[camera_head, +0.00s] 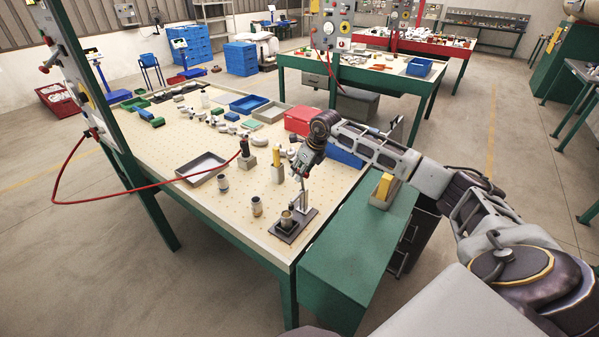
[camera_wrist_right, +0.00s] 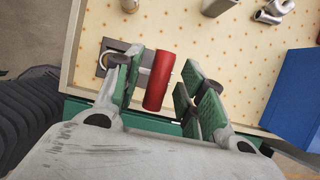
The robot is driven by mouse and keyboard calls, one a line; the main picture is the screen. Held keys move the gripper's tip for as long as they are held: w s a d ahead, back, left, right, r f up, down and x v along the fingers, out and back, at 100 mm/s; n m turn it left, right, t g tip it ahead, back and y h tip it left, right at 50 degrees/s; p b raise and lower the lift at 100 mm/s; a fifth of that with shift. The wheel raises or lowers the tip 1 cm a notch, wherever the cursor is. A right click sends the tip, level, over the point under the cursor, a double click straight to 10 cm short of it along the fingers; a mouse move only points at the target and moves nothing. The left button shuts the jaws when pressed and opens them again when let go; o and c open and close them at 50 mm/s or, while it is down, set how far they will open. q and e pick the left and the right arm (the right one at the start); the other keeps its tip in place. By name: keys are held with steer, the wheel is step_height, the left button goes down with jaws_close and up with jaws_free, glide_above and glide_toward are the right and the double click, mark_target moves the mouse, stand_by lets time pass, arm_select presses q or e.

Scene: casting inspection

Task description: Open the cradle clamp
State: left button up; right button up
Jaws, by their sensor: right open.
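The cradle clamp (camera_head: 308,218) stands on a dark base plate at the near right corner of the pegboard-topped table. A metal cup sits on it, and a thin upright rod rises beside the cup. My right gripper (camera_head: 300,173) is above it, pointing down. In the right wrist view, a red cylindrical handle (camera_wrist_right: 158,80) lies between the open, green-padded fingers of my right gripper (camera_wrist_right: 165,88), nearer the left finger. No grip on it shows. Part of the dark base plate (camera_wrist_right: 104,66) shows behind the left finger. In the head view the gripper hides the handle. My left gripper is out of view.
Metal cups (camera_head: 257,206) stand left of the clamp, near a grey tray (camera_head: 203,168). A yellow-topped block (camera_head: 277,166) stands just behind. A red bin (camera_head: 299,120) and a blue bin (camera_head: 345,156) are near the arm. A green cabinet (camera_head: 350,250) adjoins the table's right side.

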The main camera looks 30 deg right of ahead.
steer(key=shift+x, duration=0.9)
steer(key=shift+c, duration=0.3)
jaws_close()
